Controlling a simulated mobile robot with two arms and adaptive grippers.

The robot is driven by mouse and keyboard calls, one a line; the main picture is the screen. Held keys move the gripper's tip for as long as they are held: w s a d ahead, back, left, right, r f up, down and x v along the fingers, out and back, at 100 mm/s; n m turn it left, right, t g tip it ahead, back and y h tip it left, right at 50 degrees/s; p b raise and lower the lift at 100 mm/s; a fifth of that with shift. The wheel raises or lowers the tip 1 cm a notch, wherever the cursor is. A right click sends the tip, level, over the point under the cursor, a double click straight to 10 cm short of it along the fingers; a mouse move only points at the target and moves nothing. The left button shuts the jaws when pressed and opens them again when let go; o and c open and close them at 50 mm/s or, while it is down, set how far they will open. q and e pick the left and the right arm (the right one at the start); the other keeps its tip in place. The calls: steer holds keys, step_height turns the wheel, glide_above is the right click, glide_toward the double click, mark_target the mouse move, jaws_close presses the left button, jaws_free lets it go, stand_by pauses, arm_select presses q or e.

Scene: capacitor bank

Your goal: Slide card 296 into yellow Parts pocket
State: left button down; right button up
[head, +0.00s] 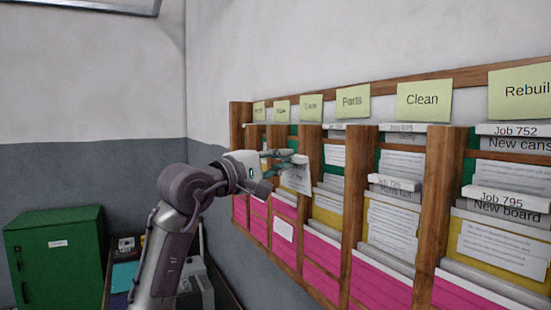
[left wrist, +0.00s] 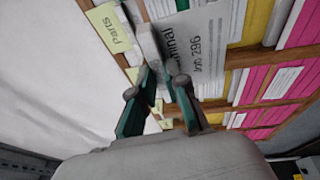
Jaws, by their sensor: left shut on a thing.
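My left gripper (head: 287,158) is shut on a white card (head: 297,179) in front of the wall rack. In the left wrist view the same gripper (left wrist: 167,78) pinches the card (left wrist: 207,45) by its edge, and the card reads "Job 296". The Parts label (head: 352,101) is at the top of its column and also shows in the left wrist view (left wrist: 111,28). The yellow Parts pocket (head: 328,218) lies below and to the right of the card in the head view. The card overlaps part of the rack; contact with it cannot be told. My right gripper is out of view.
The wooden rack has upright dividers (head: 357,190) between columns. Other cards stand in neighbouring pockets, such as Job 795 (head: 510,200). Pink pockets (head: 380,283) run below the yellow ones. A green cabinet (head: 55,258) stands at the lower left.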

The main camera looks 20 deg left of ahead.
arm_select(q)
steer(key=w+d+p, duration=0.1)
steer(key=w+d, duration=0.1)
steer(key=w+d+p, duration=0.1)
steer(key=w, duration=0.1)
steer(key=shift+w+d+f, duration=0.1)
steer(key=shift+w+d, duration=0.25)
steer(key=shift+d, duration=0.05)
steer(key=shift+w+d+f, duration=0.15)
steer(key=shift+w+d, duration=0.5)
steer(key=shift+w, duration=0.2)
steer(key=shift+w+d+f, duration=0.15)
steer(key=shift+w+d, duration=0.5)
steer(key=shift+w, duration=0.2)
steer(key=shift+b, duration=0.3)
steer(key=shift+f, duration=0.1)
steer(key=shift+f+b, duration=2.05)
steer(key=shift+f, duration=0.2)
steer(key=c, duration=1.1)
jaws_free()
